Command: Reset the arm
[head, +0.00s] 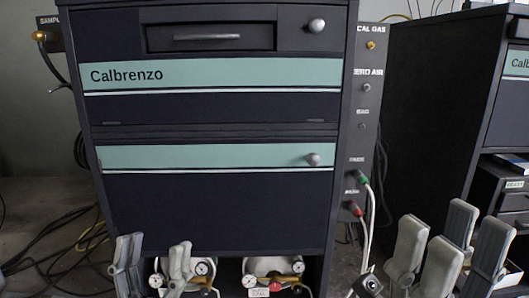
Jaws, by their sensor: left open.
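My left gripper (152,267) is at the bottom left, in front of the lower part of the Calbrenzo cabinet. Its two grey fingers stand apart with nothing held between them. My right gripper (448,250) is at the bottom right, in front of the gap and the second dark cabinet. Its grey finger parts point up and are spread, with no object seen between them. The lower parts of both grippers and most of both arms are outside the picture.
The dark Calbrenzo cabinet (218,210) fills the middle. Gauges (275,267) show in its open base. White hoses (368,225) hang from the port panel (365,100) beside it. A second cabinet (430,110) stands at right. Cables (50,240) lie on the left floor.

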